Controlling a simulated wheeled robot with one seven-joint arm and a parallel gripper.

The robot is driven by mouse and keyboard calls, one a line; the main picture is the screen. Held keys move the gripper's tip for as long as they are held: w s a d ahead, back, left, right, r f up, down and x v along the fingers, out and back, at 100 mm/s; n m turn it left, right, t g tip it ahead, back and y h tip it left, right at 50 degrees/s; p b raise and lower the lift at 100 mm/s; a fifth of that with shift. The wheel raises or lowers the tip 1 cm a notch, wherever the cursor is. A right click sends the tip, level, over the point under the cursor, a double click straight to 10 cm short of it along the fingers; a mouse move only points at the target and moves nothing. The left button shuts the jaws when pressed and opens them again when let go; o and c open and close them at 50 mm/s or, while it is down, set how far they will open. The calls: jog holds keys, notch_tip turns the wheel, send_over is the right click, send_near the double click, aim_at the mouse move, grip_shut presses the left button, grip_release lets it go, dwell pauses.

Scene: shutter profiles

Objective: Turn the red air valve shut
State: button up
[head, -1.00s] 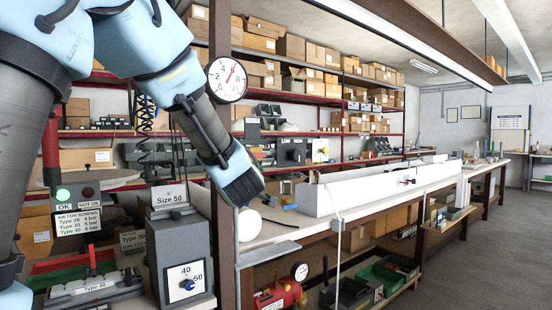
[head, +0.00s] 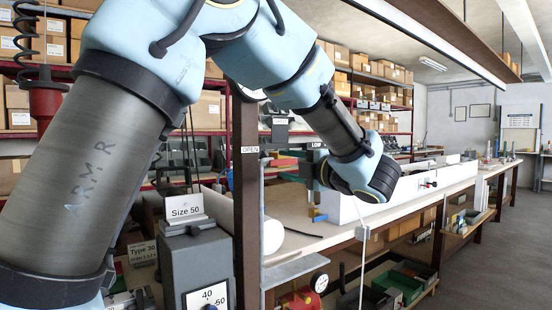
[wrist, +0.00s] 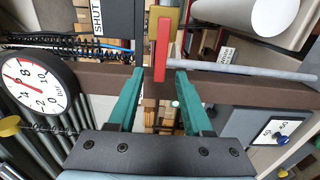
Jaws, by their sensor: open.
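The red air valve's lever (wrist: 162,52) shows in the wrist view, beside a brass-yellow part. It stands crosswise to the dark brown post (wrist: 90,77) and to a grey pipe (wrist: 245,68). My gripper (wrist: 157,72) is open, its two teal fingers on either side of the lever's near end, with gaps visible. Whether they touch it is unclear. A SHUT label (wrist: 97,18) is at the top left of the wrist view. In the head view an OPEN label (head: 250,149) is on the post, and my wrist (head: 365,175) partly hides the valve area.
A grey Size 50 box (head: 200,265) stands left of the post in the head view. The long bench (head: 410,203) runs back on the right, with open floor beyond.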

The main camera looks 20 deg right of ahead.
aim_at(277, 163)
jog(key=shift+w+a+p, duration=0.25)
jog(key=shift+w+p, duration=0.05)
jog(key=shift+w, duration=0.85)
jog(key=shift+w+a+p, duration=0.25)
jog(key=shift+w+p, duration=0.05)
jog(key=shift+w, duration=0.85)
grip_shut()
